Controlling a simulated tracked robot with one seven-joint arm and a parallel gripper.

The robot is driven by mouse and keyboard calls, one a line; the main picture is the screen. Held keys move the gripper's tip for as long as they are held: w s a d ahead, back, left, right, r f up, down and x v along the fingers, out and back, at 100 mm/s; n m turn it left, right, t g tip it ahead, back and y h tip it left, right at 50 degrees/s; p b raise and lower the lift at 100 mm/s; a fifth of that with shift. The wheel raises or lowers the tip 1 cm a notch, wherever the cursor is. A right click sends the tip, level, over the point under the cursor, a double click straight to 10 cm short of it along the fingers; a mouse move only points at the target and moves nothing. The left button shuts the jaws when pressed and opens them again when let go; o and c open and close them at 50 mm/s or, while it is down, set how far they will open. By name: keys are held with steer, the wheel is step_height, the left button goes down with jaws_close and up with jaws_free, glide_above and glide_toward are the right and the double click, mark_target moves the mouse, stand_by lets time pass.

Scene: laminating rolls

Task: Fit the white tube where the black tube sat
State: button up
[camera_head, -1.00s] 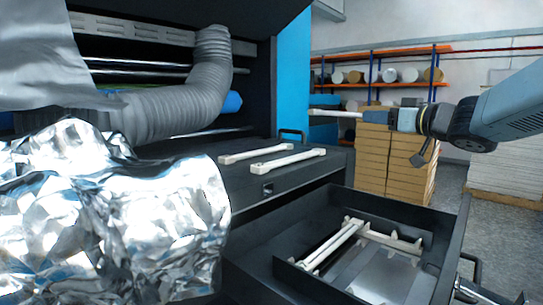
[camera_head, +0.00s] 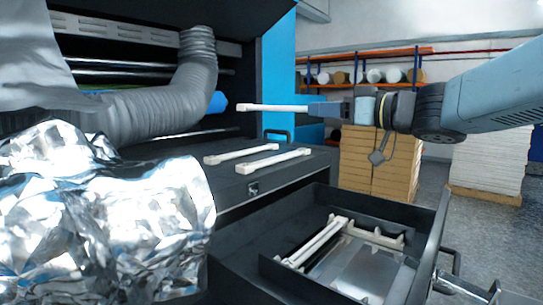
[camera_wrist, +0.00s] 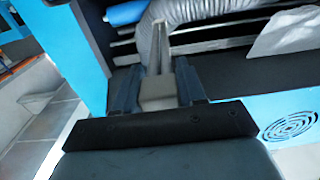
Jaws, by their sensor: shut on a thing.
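My gripper (camera_head: 318,109) is shut on one end of a white tube (camera_head: 268,107). The tube lies about level and points left, its free end in front of the machine's dark opening, close to the blue roll (camera_head: 216,103) in the picture. In the wrist view the held tube (camera_wrist: 159,92) sits between my two fingers and points away toward the machine, overlapping the grey hose (camera_wrist: 152,35). Two more white tubes (camera_head: 240,154) (camera_head: 274,161) lie on the black ledge. No black tube can be told apart in the dark opening.
Crumpled silver foil (camera_head: 100,225) blocks the lower left. A ribbed grey hose (camera_head: 160,115) crosses the machine opening. An open black drawer (camera_head: 425,240) with a white tube (camera_head: 318,243) juts out below. Stacked boxes (camera_head: 375,165) stand behind my arm.

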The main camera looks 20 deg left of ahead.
steer(key=w+a+f, duration=0.4)
steer(key=w+a, duration=0.1)
glide_above(292, 165)
step_height(292, 165, down, 5)
step_height(292, 165, down, 2)
steer(key=shift+w+f, duration=0.1)
steer(key=shift+f, duration=0.55)
steer(key=shift+f, duration=0.1)
steer(key=o, duration=1.1)
steer(key=shift+c, duration=0.2)
steer(key=shift+f, duration=0.1)
